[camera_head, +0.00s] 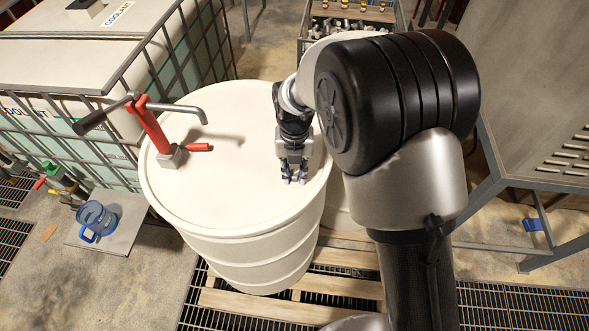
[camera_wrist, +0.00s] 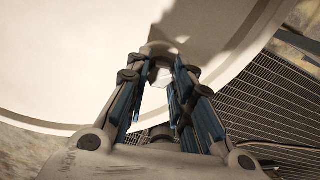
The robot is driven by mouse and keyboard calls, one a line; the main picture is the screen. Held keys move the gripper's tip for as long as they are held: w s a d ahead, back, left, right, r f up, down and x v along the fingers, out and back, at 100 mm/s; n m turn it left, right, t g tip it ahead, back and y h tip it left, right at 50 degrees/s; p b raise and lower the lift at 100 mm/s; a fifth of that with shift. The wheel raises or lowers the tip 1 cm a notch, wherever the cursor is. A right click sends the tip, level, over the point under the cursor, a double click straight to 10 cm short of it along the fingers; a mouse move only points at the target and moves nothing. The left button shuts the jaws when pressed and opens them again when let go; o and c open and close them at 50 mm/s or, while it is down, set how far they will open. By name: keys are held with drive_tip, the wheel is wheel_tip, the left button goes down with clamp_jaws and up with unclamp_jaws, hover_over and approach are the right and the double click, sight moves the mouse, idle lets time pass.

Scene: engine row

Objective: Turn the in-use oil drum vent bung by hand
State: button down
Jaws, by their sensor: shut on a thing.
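The cream oil drum (camera_head: 225,200) stands upright, with a red hand pump (camera_head: 152,128) fixed on the left of its lid. My gripper (camera_head: 293,180) points down at the right part of the lid, near the rim. In the wrist view the two fingers (camera_wrist: 159,68) are closed in on the small pale vent bung (camera_wrist: 160,77), with the drum lid (camera_wrist: 70,60) behind. Only part of the bung shows between the fingertips. In the head view the gripper hides it. I cannot tell how far it is turned.
The drum stands on a wooden pallet (camera_head: 262,306) over dark floor grating (camera_head: 520,305). A caged coolant tank (camera_head: 60,50) is close at the left. A metal cabinet (camera_head: 530,80) is at the right.

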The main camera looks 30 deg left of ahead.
sight(295, 173)
drive_tip(key=shift+s+d+f+n, duration=0.15)
drive_tip(key=shift+d+f+n, duration=0.1)
drive_tip(key=shift+n, duration=0.25)
drive_tip(key=c, duration=1.8)
unclamp_jaws()
drive_tip(key=shift+c, duration=0.2)
drive_tip(key=o, duration=0.4)
drive_tip(key=shift+a+r, duration=0.1)
drive_tip(key=shift+a, duration=0.1)
drive_tip(key=shift+o, duration=0.2)
drive_tip(key=shift+r, duration=0.1)
wheel_tip(295, 173, up, 12)
